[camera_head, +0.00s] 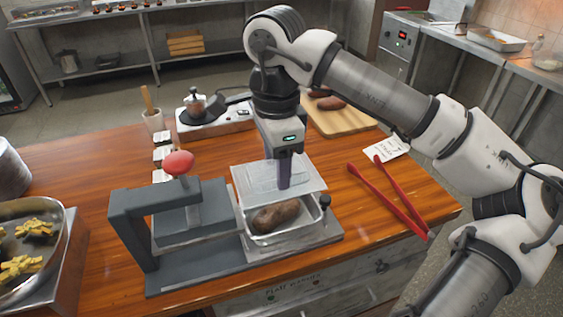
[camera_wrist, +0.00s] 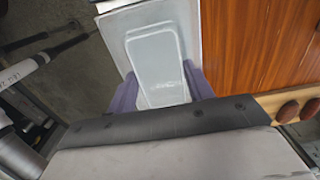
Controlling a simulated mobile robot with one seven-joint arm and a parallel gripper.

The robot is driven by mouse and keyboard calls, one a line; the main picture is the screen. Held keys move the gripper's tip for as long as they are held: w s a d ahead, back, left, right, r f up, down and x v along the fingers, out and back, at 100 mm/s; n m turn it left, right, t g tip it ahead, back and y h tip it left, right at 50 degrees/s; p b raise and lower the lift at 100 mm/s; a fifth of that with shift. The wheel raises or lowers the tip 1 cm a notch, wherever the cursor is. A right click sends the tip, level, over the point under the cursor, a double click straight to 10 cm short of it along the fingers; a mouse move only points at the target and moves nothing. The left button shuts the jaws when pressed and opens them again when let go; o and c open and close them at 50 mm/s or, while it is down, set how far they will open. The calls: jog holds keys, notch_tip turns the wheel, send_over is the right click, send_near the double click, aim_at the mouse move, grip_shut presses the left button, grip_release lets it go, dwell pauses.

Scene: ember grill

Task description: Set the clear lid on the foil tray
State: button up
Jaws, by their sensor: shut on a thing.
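My gripper (camera_head: 285,183) is shut on the clear lid (camera_head: 255,178), a thin see-through sheet. In the wrist view the lid (camera_wrist: 155,60) lies between the two purple fingers of my gripper (camera_wrist: 163,90). The foil tray (camera_head: 312,228) is a shallow silvery tray on a grey plate, with a brown potato-like item (camera_head: 276,216) inside. The lid is over the tray's back part, and the front of the tray shows uncovered. The lid seems to be above the rim, but the gap is hard to judge. The lid hides the tray's back edge.
A grey press (camera_head: 185,230) with a red knob stands directly left of the tray. Red tongs (camera_head: 388,200) lie to the right. A cutting board (camera_head: 340,118) and a small burner (camera_head: 215,122) stand behind. Bare wood lies between tray and tongs.

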jog(key=shift+s+d+f+b, duration=0.15)
jog(key=shift+f+b, duration=0.05)
jog(key=shift+f, duration=0.2)
jog(key=shift+s+d+f+b, duration=0.15)
jog(key=shift+f+b, duration=0.05)
jog(key=shift+f, duration=0.2)
jog(key=shift+f+b, duration=1.85)
jog(key=shift+f, duration=1)
jog(key=shift+b, duration=0.35)
jog(key=o, duration=1)
jog(key=shift+o, duration=0.2)
jog(key=shift+r, duration=0.15)
notch_tip(320, 180, up, 14)
jog(key=shift+f, duration=0.15)
jog(key=shift+f, duration=0.1)
